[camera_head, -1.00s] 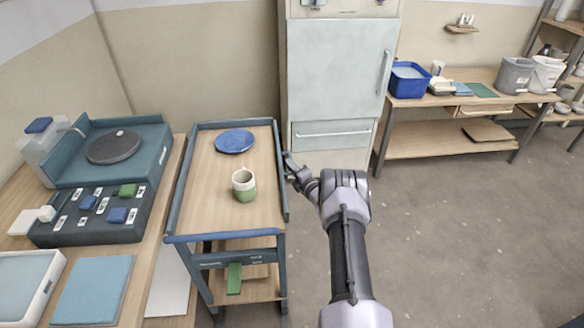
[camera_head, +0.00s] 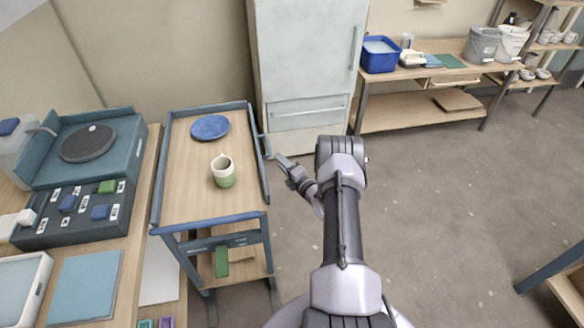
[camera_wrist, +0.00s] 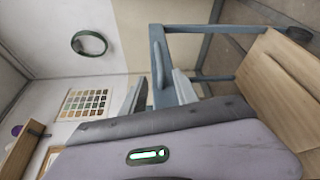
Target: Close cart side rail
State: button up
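The cart (camera_head: 215,214) has a wooden top and blue-grey rails. Its right side rail (camera_head: 257,170) runs along the top's right edge, and a small grey piece (camera_head: 265,146) sticks out from it; I cannot tell if the rail is latched. My gripper (camera_head: 281,162) is just right of this rail, apart from it, in the head view. In the wrist view my gripper (camera_wrist: 160,92) has its two fingers spread, with a blue-grey upright bar (camera_wrist: 159,70) showing between them; I cannot tell what the bar belongs to or how far off it is.
A blue plate (camera_head: 210,127) and a green-and-white mug (camera_head: 223,172) stand on the cart top. A workbench with a dark turntable (camera_head: 88,143) is close on the left. A pale cabinet (camera_head: 306,60) stands behind. The floor to the right (camera_head: 440,220) is clear.

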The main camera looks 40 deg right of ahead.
jog(key=s+a+p, duration=0.1)
jog(key=s, duration=0.6)
jog(key=shift+s+r, duration=0.2)
jog(key=shift+r, duration=0.1)
jog(key=shift+a, duration=0.1)
